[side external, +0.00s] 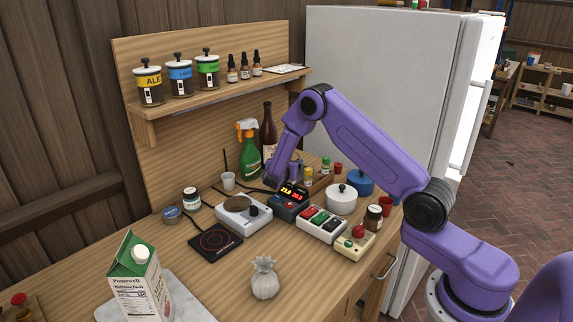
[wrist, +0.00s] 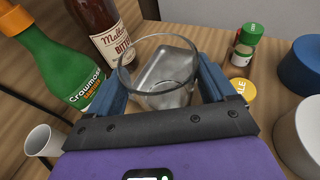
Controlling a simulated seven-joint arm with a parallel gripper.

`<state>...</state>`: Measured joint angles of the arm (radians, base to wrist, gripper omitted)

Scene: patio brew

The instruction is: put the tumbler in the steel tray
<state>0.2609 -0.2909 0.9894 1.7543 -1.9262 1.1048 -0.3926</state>
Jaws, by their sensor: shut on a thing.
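My gripper (wrist: 161,68) is shut on a clear glass tumbler (wrist: 133,86), with one blue finger on each side of it. The tumbler's round rim faces the wrist camera. A steel tray (wrist: 172,64) shows through and beyond the glass in the wrist view. I cannot tell how high the tumbler is above the tray or whether they touch. In the side external view my gripper (side external: 277,177) is over the back of the bench, beside the green spray bottle. The tumbler and the tray are not clearly visible there.
The green spray bottle (wrist: 84,82) and a brown bottle (wrist: 103,28) stand close on the left. A white cup (wrist: 42,140) is at lower left. A green-capped jar (wrist: 245,42), a yellow lid (wrist: 241,90) and a blue pot (wrist: 302,66) are on the right.

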